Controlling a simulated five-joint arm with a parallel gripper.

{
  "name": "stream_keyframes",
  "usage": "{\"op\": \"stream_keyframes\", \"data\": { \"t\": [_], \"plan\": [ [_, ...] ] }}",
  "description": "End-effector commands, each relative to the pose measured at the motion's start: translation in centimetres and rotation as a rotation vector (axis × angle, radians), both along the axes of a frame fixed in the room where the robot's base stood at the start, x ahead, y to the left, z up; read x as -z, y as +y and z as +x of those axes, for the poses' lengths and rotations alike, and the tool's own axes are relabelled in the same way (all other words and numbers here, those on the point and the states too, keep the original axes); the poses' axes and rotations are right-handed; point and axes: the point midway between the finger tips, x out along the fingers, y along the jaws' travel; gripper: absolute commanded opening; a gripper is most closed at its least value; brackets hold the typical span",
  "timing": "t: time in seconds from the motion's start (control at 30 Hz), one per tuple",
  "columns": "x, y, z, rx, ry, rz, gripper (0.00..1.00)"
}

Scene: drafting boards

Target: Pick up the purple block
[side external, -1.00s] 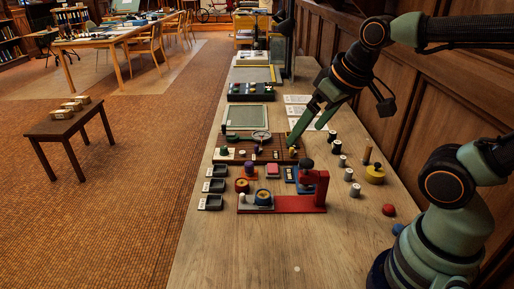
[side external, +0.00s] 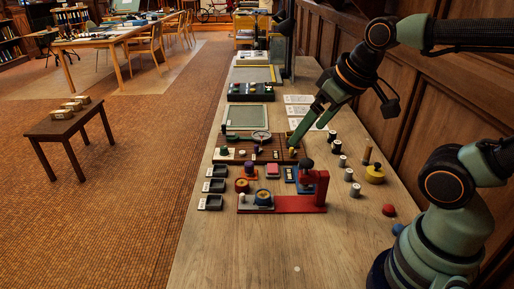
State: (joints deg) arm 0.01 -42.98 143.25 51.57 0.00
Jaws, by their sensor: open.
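A small purple piece (side external: 249,169), which looks like the purple block, stands on or just behind an orange-red piece left of the middle of the bench. It is small, so its exact shape is hard to tell. My gripper (side external: 304,138) points down over the far right part of the brown slatted board (side external: 270,155). Its green fingers are apart and I see nothing held between them. A small yellow piece (side external: 292,151) is at the tip of the left finger; I cannot tell whether they touch. The gripper is behind and to the right of the purple piece, clear of it.
A red stand (side external: 318,190) with a raised post is in front of the gripper. Several dark trays (side external: 211,202) line the left edge. Several spools (side external: 354,190), a yellow knobbed piece (side external: 375,173) and a red ball (side external: 388,210) are at right. The near bench (side external: 260,250) is mostly clear.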

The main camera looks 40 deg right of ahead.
Motion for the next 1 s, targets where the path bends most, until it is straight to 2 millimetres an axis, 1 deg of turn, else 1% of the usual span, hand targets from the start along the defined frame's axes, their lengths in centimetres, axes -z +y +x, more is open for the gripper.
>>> {"op": "stream_keyframes", "data": {
  "t": [0.07,0.1,0.13,0.17,0.47,0.57,0.67,0.77,0.87,1.0],
  "plan": [
    [0.0,0.0,0.0,0.0,0.0,0.0,1.0],
    [0.0,0.0,0.0,0.0,0.0,0.0,0.85],
    [0.0,0.0,0.0,0.0,0.0,0.0,0.73],
    [0.0,0.0,0.0,0.0,0.0,0.0,0.71],
    [0.0,0.0,0.1,-0.003,0.001,-0.001,0.71],
    [-0.3,-0.1,0.6,-0.025,0.014,-0.015,0.71],
    [-0.9,-0.3,1.9,-0.08,0.044,-0.045,0.71],
    [-1.4,-0.5,3.9,-0.166,0.086,-0.087,0.71],
    [-1.7,-0.9,6.2,-0.262,0.129,-0.129,0.71],
    [-1.4,-1.4,9.5,-0.397,0.188,-0.178,0.71]
  ]
}}
